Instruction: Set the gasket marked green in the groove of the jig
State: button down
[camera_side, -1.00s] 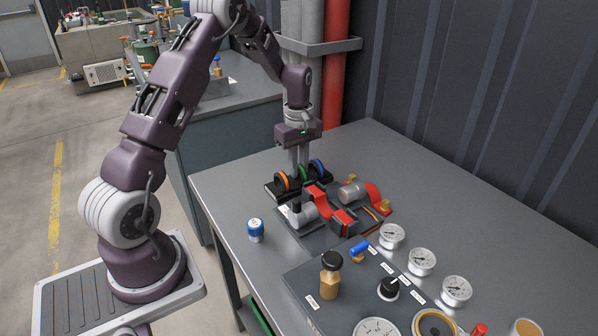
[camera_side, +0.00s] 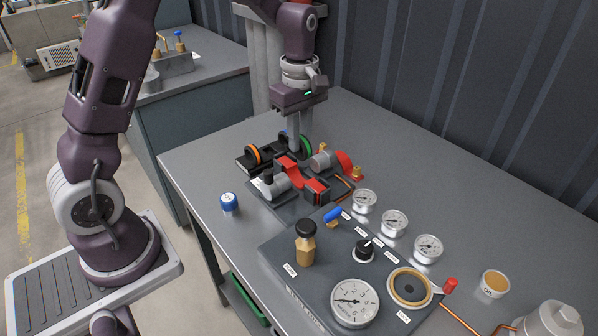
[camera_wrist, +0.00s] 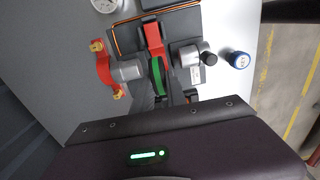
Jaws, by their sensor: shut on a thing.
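The green gasket (camera_side: 307,145) stands on edge in my gripper (camera_side: 300,148), just behind and above the red-and-grey clamp fixture (camera_side: 290,170), which I take to be the jig. In the wrist view the green gasket (camera_wrist: 158,77) shows edge-on between my gripper's fingers (camera_wrist: 159,90), close to the fixture's red arm (camera_wrist: 153,38). My gripper is shut on the gasket. I cannot tell whether the gasket touches the fixture, and the groove itself is not clearly visible.
A dark rack left of my gripper holds the orange gasket (camera_side: 254,154) and a partly hidden blue one. A gauge panel (camera_side: 290,262) fills the front. The bench's right rear is clear.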

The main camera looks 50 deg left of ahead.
notch_tip(320, 180, down, 7)
jog(key=shift+f, duration=0.1)
jog(key=c, duration=1.3)
grip_release()
jog(key=shift+f, duration=0.1)
jog(key=shift+c, duration=0.2)
